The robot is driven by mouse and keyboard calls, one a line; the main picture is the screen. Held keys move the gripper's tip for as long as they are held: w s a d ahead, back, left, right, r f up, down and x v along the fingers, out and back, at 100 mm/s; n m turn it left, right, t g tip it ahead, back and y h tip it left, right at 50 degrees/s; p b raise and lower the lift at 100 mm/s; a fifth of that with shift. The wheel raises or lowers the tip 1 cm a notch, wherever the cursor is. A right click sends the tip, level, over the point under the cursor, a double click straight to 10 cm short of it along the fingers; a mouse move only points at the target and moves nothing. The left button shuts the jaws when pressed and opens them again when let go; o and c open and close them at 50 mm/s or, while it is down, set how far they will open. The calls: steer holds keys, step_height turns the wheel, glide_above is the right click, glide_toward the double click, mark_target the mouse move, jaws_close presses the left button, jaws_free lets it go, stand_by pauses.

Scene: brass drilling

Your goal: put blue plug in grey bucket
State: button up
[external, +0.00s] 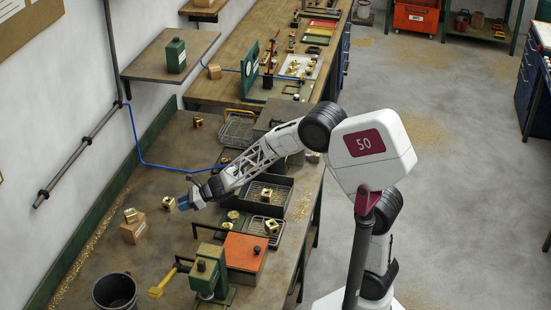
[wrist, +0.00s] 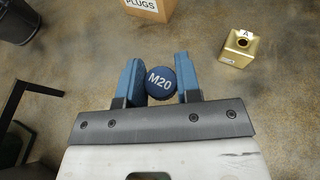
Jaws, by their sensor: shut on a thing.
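The blue plug (wrist: 161,82) has a round top marked M20 and sits between the blue fingers in the wrist view. My gripper (wrist: 157,66) is shut on it. In the external view my gripper (external: 187,200) is over the left part of the bench; the plug cannot be told from the blue fingers there. The grey bucket (external: 115,291) is dark, round and open-topped, at the lower left of the external view, nearer the camera than my gripper. Part of it shows at the top left corner of the wrist view (wrist: 17,22).
A cardboard box (external: 133,231) labelled PLUGS (wrist: 150,9) stands between gripper and bucket. A brass block marked A (wrist: 238,48) is at the right in the wrist view.

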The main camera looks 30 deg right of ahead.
steer(key=s+a+r+m+h, duration=0.2)
steer(key=s+a+m, duration=0.6)
steer(key=a, duration=0.3)
steer(key=s+a+r+m+h, duration=0.3)
steer(key=s+a+m, duration=0.5)
steer(key=a, duration=0.4)
steer(key=s+a+r+m+h, duration=0.3)
steer(key=s+a+m, duration=0.5)
steer(key=a+m, duration=0.2)
steer(key=shift+s+a+r, duration=0.1)
steer(key=shift+s+a, duration=0.05)
steer(key=shift+a, duration=0.45)
steer(key=shift+s+a+r, duration=0.1)
steer(key=shift+a, duration=0.45)
steer(key=s+a+r+n+g+y, duration=0.2)
steer(key=s+a+n+g+y, duration=0.1)
steer(key=s+a+n, duration=0.1)
steer(key=shift+s+a+r+n+g, duration=0.3)
steer(key=shift+s+a+r+n, duration=0.1)
steer(key=shift+s+a, duration=0.3)
steer(key=shift+f, duration=0.15)
step_height(320, 180, down, 10)
steer(key=shift+r, duration=0.25)
stand_by(0.8)
